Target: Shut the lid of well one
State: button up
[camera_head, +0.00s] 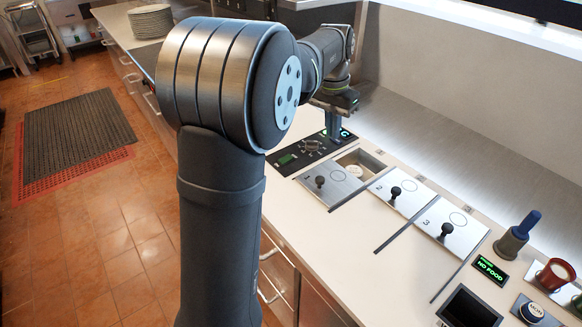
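The lid of well one (342,177) is a flat metal plate marked 1, with a black knob (319,182). It sits toward the front left of its track. Behind it, well one (375,160) shows as an open rectangular recess with a small pale round thing inside. My gripper (333,130) points down over the black control panel (298,155), behind and left of the lid and apart from its knob. The fingers are small and dark here, so I cannot tell whether they are open.
The lid marked 2 (405,187) and the lid marked 3 (455,222) lie to the right, each with a black knob. A blue-handled tool (512,240), a red cup (556,272) and a NO FOOD display (490,268) are at lower right. The counter's front strip is clear.

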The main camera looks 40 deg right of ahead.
aim_at(343, 173)
jog(key=a+f+n+h, duration=0.1)
jog(key=a+n, duration=0.1)
jog(key=n, duration=0.3)
jog(key=a+f+n+g+h, duration=0.1)
jog(key=a+n, duration=0.2)
jog(key=n, duration=0.2)
jog(key=a+f+n+g+h, duration=0.1)
jog(key=a+f+n+h, duration=0.1)
jog(key=a+n, duration=0.1)
jog(key=shift+s+a+n, duration=0.15)
jog(key=shift+a+n, duration=0.05)
jog(key=shift+n, duration=0.7)
grip_shut()
jog(key=a+f+n+t+h, duration=0.35)
jog(key=a+n, duration=0.65)
jog(key=n, duration=0.9)
jog(key=shift+g+h, duration=0.45)
jog(key=x, duration=1)
jog(key=shift+f, duration=0.1)
jog(key=d, duration=0.3)
jog(key=shift+d, duration=0.15)
jog(key=shift+w+d, duration=0.2)
jog(key=shift+d, duration=0.25)
